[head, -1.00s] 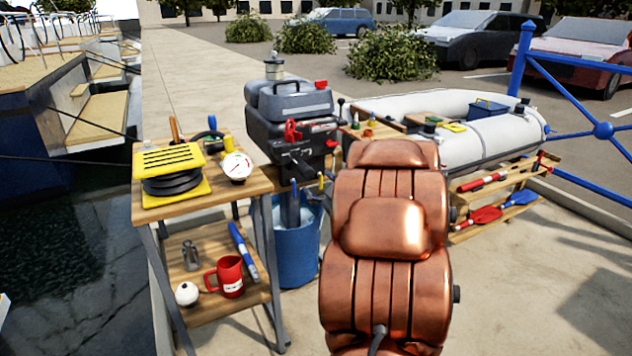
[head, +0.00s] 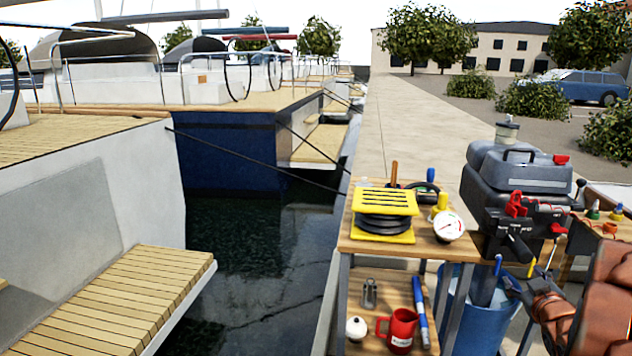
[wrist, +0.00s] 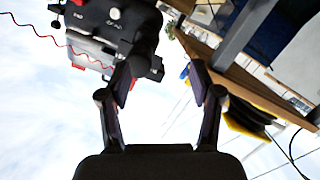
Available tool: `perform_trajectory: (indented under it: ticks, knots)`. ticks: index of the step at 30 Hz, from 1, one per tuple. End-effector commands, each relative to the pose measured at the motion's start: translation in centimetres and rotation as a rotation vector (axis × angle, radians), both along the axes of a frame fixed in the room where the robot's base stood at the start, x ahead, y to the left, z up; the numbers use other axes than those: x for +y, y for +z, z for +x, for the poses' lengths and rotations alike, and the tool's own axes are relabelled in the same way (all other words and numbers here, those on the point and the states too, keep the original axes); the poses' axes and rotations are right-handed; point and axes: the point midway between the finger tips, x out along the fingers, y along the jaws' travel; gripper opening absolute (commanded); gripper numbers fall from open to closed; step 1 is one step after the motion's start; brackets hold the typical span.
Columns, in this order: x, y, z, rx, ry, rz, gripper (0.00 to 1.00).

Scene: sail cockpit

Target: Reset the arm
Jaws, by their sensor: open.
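My gripper (wrist: 162,80) is open in the wrist view, with its two dark fingers spread apart and nothing between them. Bright sky fills the gap between the fingers. The outboard motor (wrist: 112,28) shows upside down beyond the left finger. In the head view my copper-coloured arm is at the lower right, mostly cut off by the frame's edge. Its end is low, in front of the blue bucket (head: 463,325) and below the outboard motor (head: 510,195).
A two-level wooden stand (head: 364,246) holds a yellow-and-black coil (head: 384,222) and a white gauge (head: 447,227) on top, and a red mug (head: 398,330) below. Dark water (head: 255,265) and moored boats lie to the left. Open pavement (head: 405,125) runs behind.

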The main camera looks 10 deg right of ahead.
Motion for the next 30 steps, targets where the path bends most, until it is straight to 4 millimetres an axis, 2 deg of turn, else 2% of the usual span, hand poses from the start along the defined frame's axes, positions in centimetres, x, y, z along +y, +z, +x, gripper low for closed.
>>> perform_trajectory:
  ticks: [6,14,23,30]
  knots:
    - [2.2,-1.4,0.5,0.132,-0.044,0.052,0.64]
    - [5.4,-3.4,-0.3,0.292,-0.102,0.129,0.64]
    - [10.1,-5.5,-2.5,0.477,-0.159,0.230,0.64]
    - [14.6,-6.9,-5.3,0.628,-0.193,0.313,0.64]
